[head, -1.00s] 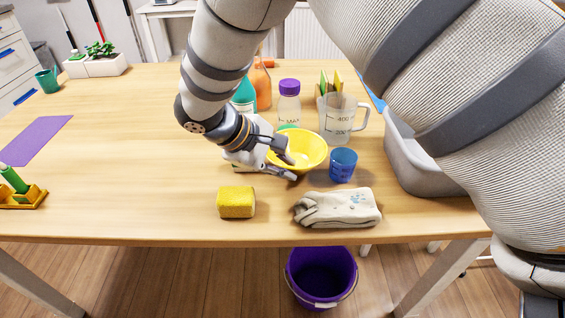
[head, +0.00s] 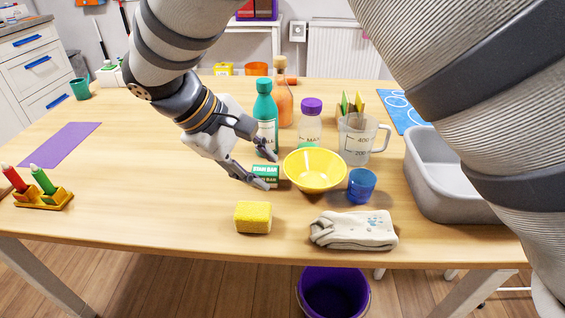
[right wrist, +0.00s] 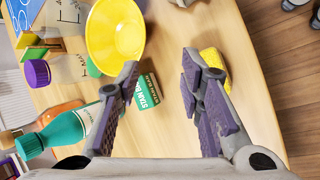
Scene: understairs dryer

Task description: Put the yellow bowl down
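The yellow bowl (head: 314,171) sits upright on the wooden table, its open side up, just left of the blue cup (head: 361,187). It also shows in the right wrist view (right wrist: 115,38), at the upper left. My right gripper (head: 269,171) is open and empty to the left of the bowl, its fingers apart from the rim. In the right wrist view its two spread fingers (right wrist: 160,72) have a green-and-white stain bar box (right wrist: 147,92) beyond them, beside the bowl. My left gripper is not in view.
A yellow sponge (head: 253,217) and folded cloth (head: 354,230) lie in front. Behind stand a teal bottle (head: 265,115), a purple-capped bottle (head: 310,122) and a measuring jug (head: 358,140). A grey basin (head: 424,205) is at right.

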